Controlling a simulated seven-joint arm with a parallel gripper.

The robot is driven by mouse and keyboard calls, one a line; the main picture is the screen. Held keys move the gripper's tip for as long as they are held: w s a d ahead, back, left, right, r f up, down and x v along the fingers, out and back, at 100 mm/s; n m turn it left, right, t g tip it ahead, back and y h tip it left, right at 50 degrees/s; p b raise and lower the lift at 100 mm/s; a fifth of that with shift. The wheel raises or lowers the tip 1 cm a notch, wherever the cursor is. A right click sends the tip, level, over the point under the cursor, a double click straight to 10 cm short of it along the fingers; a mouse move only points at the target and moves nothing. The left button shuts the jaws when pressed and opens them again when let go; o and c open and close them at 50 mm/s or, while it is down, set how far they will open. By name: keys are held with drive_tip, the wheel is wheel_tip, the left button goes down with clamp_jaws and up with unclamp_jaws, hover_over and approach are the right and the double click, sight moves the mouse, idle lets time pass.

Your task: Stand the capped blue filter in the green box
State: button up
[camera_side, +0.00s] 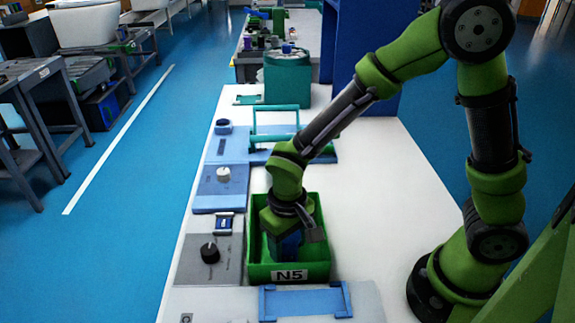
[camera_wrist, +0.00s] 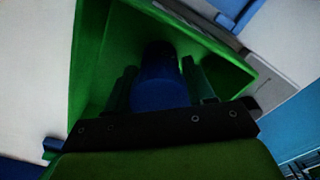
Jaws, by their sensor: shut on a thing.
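The green box (camera_side: 262,270) with an N5 label stands on the white bench in the side view, and its wall also shows in the wrist view (camera_wrist: 92,70). The blue filter (camera_side: 290,246) is down inside the box, below my wrist. In the wrist view the blue filter (camera_wrist: 160,85) sits between the two fingers of my gripper (camera_wrist: 160,92), which is shut on it. The filter's far end looks dark there, and I cannot make out its cap. My gripper reaches into the box from above. Whether the filter touches the box floor is hidden.
Left of the box are a grey plate with a black knob (camera_side: 210,252) and a blue plate with a white knob (camera_side: 223,174). A blue frame (camera_side: 305,302) lies in front. A teal handled rack (camera_side: 275,136) and teal bin (camera_side: 287,78) stand behind. The bench right of the box is clear.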

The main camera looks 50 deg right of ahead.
drive_tip(key=o, duration=1.1)
drive_tip(key=shift+f, duration=0.15)
wheel_tip(320, 180, up, 12)
drive_tip(key=shift+r, duration=0.15)
drive_tip(key=s+d+r+m+t, duration=0.1)
drive_tip(key=s+d+r+t, duration=0.1)
drive_tip(key=d+r, duration=0.1)
drive_tip(key=s+d+r+t+y, duration=0.1)
drive_tip(key=s+d+r+t, duration=0.1)
drive_tip(key=d, duration=0.2)
drive_tip(key=s+d+r+m+t+y, duration=0.1)
drive_tip(key=s+d+r+t, duration=0.1)
drive_tip(key=d+r+t, duration=0.1)
drive_tip(key=shift+s+d+r+m, duration=0.3)
drive_tip(key=shift+d+r, duration=0.05)
drive_tip(key=shift+d, duration=0.3)
